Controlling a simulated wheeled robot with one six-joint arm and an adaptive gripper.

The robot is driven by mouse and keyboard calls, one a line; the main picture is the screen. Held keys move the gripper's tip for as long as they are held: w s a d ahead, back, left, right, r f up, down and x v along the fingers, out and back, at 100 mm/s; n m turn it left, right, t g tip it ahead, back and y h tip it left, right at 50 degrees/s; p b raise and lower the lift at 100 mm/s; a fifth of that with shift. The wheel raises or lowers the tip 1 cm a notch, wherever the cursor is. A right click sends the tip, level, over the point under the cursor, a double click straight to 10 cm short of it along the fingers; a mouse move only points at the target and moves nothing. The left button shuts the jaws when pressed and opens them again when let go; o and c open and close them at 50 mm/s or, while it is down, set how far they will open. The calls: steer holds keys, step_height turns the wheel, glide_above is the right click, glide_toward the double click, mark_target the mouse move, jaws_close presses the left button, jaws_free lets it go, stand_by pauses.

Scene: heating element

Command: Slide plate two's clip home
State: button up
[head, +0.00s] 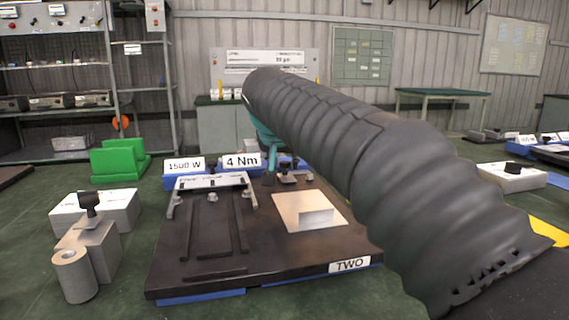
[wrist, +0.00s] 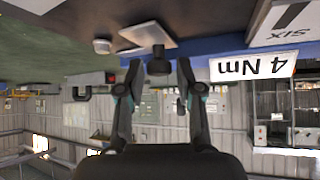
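Plate two (head: 270,245) is a dark slab with a TWO label at its front right corner, lying on the bench. A small metal clip with a dark knob (head: 290,178) is at its back edge, partly behind my arm. In the upside-down wrist view, a dark knob (wrist: 158,62) stands out from a pale flat metal piece (wrist: 148,36); I cannot tell whether it is the clip in the head view. My gripper (wrist: 160,72) is open, its fingers on either side of this knob with visible gaps. In the head view my arm hides most of the gripper.
Cards reading 1500 W (head: 184,165) and 4 Nm (head: 242,160) stand behind. A green holder (head: 118,160) and a metal fixture (head: 80,255) are left.

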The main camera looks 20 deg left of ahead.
mark_target(293, 178)
steer(key=shift+w+f, duration=0.45)
steer(key=shift+f, duration=0.05)
jaws_close()
steer(key=shift+s+d+b, duration=0.45)
steer(key=shift+s+b, duration=0.05)
steer(key=shift+s, duration=0.25)
steer(key=shift+s+d+b, duration=0.45)
steer(key=shift+s, duration=0.3)
steer(key=shift+s+d+b, duration=0.45)
steer(key=shift+s+b, duration=0.05)
steer(key=shift+s, duration=0.25)
jaws_free()
steer(key=shift+s, duration=0.1)
steer(key=shift+r, duration=0.1)
